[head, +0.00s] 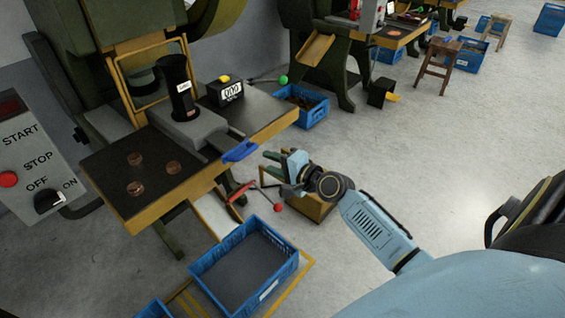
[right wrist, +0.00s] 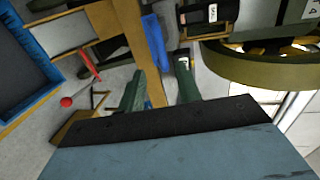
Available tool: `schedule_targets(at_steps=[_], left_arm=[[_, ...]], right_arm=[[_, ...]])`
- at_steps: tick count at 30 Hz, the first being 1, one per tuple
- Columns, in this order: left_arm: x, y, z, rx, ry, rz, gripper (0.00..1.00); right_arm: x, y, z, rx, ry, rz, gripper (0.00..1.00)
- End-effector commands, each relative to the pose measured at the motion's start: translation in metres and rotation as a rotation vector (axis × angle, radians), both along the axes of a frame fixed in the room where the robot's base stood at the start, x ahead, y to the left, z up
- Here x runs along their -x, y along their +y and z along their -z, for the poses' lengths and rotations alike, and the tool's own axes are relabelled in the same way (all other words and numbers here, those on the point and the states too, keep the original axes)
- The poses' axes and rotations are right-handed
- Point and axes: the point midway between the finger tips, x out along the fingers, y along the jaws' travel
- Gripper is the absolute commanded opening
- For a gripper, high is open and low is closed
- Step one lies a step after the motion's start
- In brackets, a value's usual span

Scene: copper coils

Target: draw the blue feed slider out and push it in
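The blue feed slider (head: 240,151) sticks out from the front edge of the press table, at the end of a dark guide rail. My right gripper (head: 268,163) is just right of the slider in the head view, apart from it. In the right wrist view the green fingers (right wrist: 162,72) are spread with nothing held between them. The slider (right wrist: 153,43) shows there beyond the fingertips, between their lines. My left gripper is not in view.
Several copper coils (head: 135,187) lie on the dark table top (head: 112,172). A red-handled lever with a red ball (head: 278,208) is below the gripper. An empty blue crate (head: 205,262) stands on the floor in front. A control panel (head: 35,150) is at the left.

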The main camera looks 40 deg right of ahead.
Motion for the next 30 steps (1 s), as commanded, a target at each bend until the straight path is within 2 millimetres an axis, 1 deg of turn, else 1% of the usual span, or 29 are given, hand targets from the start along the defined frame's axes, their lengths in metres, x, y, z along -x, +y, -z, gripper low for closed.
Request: schedule_targets(at_steps=[1,3,7,11,17,18,20,21,23,24,26,27,29,30], left_arm=[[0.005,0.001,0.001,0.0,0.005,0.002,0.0],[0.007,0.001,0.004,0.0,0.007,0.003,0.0],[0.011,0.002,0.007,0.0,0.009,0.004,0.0],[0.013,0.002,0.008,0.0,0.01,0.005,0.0],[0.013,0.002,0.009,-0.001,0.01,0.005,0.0],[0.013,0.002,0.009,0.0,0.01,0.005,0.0],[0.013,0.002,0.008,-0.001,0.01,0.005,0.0],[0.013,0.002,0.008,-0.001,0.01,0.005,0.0],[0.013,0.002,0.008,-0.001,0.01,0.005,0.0],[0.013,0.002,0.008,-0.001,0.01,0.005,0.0],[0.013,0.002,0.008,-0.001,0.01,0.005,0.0],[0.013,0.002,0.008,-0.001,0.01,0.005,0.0],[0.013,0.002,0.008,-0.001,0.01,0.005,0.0],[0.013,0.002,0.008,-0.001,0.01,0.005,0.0]], right_arm=[[0.009,-0.002,-0.003,0.001,0.002,0.0,0.34],[0.017,-0.004,-0.004,0.002,0.002,0.001,0.34],[0.027,-0.007,-0.006,0.001,0.001,0.0,0.34],[0.031,-0.008,-0.007,0.0,0.0,0.0,0.34],[0.031,-0.008,-0.007,0.0,0.0,0.0,0.34],[0.031,-0.008,-0.007,0.0,0.0,0.0,0.33],[0.031,-0.007,-0.004,0.006,0.005,0.0,0.25],[0.033,-0.007,0.002,0.022,0.015,-0.003,0.2],[0.038,-0.006,0.021,0.074,0.049,-0.01,0.12],[0.045,-0.005,0.041,0.131,0.085,-0.022,0.07],[0.06,-0.002,0.082,0.249,0.159,-0.055,0.0],[0.075,0.0,0.115,0.348,0.219,-0.091,0.0],[0.106,0.005,0.167,0.514,0.319,-0.172,0.0],[0.131,0.009,0.203,0.627,0.388,-0.242,0.0]])
